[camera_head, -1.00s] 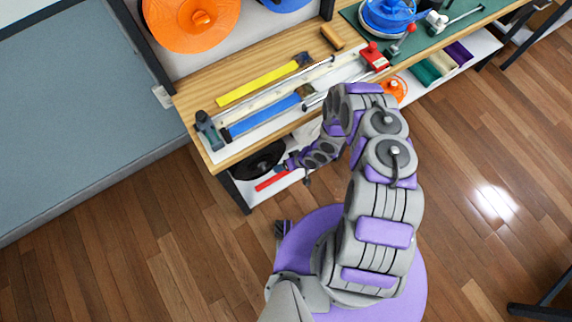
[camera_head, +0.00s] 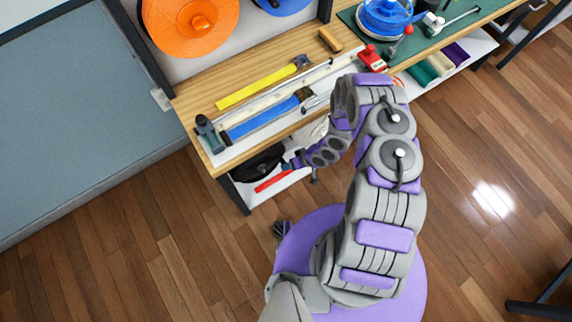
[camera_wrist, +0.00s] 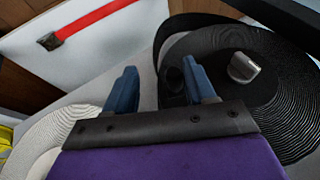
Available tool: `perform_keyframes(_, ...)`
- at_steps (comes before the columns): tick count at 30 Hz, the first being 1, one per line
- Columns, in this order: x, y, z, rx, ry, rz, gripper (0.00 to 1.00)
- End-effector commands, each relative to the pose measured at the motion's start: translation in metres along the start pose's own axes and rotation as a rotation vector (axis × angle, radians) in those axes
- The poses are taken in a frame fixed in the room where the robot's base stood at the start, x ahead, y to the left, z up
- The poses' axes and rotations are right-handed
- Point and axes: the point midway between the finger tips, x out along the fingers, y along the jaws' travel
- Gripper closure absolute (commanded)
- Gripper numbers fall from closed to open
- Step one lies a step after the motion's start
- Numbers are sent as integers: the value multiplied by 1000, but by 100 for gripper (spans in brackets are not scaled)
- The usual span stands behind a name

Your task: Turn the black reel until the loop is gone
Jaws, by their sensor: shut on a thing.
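The black reel (camera_head: 262,163) sits on the low shelf under the bench. In the wrist view the reel (camera_wrist: 285,125) shows ribbed windings, a smooth face and a silver knob (camera_wrist: 244,67). My gripper (camera_wrist: 160,66) is at the left part of the reel. Its blue fingers stand apart around a black peg (camera_wrist: 173,79) on the reel's face and are shut on it. The contact itself is partly hidden. In the head view my gripper (camera_head: 290,164) is beside the reel.
A red strap (camera_head: 273,180) lies in front of the reel. A white reel (camera_wrist: 45,135) is at the left in the wrist view. The bench (camera_head: 225,165) overhangs the shelf, with yellow (camera_head: 260,85) and blue (camera_head: 262,119) straps on top. The floor in front is clear.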

Motion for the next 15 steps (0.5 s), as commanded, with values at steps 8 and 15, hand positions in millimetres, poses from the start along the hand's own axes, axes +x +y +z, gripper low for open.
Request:
perform_keyframes(8, -53, 0, 0, 1, -1, 4, 52)
perform_keyframes(15, -92, -2, 0, -1, -3, 4, 52)
